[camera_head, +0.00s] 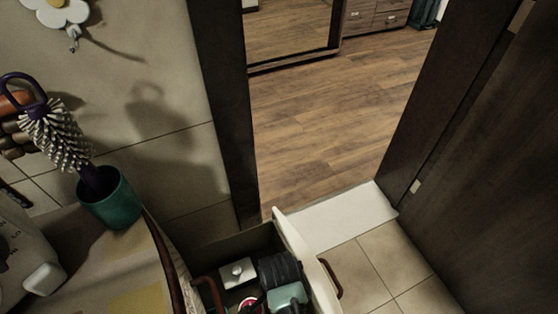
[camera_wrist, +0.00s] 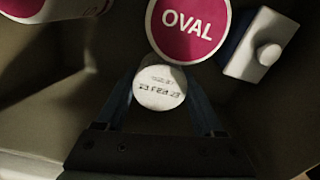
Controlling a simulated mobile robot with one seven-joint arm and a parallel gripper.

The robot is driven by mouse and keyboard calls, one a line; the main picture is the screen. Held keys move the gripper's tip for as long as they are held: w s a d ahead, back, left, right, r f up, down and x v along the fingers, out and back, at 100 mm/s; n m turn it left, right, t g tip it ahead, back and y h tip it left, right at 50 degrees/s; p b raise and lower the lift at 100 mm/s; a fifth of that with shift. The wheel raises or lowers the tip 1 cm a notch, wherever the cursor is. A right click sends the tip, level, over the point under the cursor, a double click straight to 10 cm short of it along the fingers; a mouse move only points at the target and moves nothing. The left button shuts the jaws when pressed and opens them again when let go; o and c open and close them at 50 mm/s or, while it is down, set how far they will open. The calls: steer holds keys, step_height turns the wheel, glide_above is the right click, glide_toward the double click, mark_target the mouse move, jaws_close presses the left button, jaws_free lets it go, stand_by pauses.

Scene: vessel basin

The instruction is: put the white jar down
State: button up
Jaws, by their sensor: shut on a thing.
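The white jar (camera_wrist: 160,88) shows in the wrist view as a small round white top with dark printed date marks. My gripper (camera_wrist: 162,98) is shut on it, with one bluish finger on each side. The jar is inside or just over the open drawer (camera_head: 307,262); I cannot tell whether it touches the drawer floor. In the head view I cannot make out the jar.
A magenta-topped round container marked OVAL (camera_wrist: 190,28) stands close beside the jar. A white box with a knob (camera_wrist: 258,45) is to its right; it also shows in the head view (camera_head: 238,273). Another magenta-and-white container (camera_wrist: 45,10) is at upper left. Bare drawer floor shows at left.

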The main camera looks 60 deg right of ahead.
steer(key=shift+f+b, duration=0.5)
steer(key=shift+f, duration=1.6)
steer(key=shift+f, duration=0.15)
steer(key=o, duration=1.4)
step_height(320, 180, up, 12)
steer(key=p, duration=0.3)
